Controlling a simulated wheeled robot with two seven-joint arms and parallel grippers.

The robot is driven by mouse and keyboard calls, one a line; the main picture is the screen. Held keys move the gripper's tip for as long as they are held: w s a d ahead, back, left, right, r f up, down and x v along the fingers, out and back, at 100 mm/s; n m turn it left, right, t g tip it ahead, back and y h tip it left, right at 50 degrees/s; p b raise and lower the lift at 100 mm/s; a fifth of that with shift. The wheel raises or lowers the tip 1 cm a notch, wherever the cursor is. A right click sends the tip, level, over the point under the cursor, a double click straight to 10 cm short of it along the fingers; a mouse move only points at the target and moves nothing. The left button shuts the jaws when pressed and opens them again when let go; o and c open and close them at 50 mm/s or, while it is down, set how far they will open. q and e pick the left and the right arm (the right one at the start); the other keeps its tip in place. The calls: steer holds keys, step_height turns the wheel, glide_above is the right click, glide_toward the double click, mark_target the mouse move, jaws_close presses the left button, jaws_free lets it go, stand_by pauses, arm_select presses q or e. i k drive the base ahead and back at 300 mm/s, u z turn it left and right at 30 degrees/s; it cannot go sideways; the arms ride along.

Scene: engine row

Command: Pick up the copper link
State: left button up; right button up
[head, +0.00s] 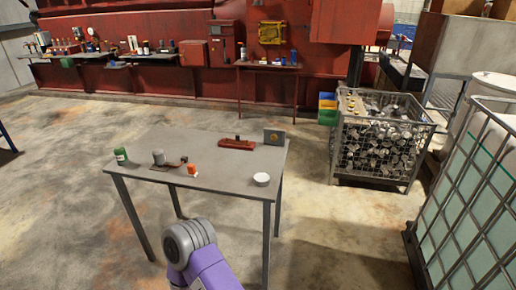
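A small grey table (215,180) stands in front of me. A low brown, copper-coloured piece (167,167) lies on its left half and is likely the copper link; its exact shape is too small to tell. It is close beside a grey cylinder (158,157), and I cannot tell whether they touch. Neither of my grippers shows. Only a purple and grey link of my arm rises at the bottom, in front of the table's near edge.
The table also holds a green can (121,155), an orange item (192,170), a white round dish (261,180), a red tool-like piece (237,144) and a grey box (274,137). A wire crate (378,145) stands right. Floor left of the table is clear.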

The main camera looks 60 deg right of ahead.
mark_target(238, 141)
steer(key=z, duration=0.05)
steer(key=k, duration=0.1)
steer(key=z, duration=1.3)
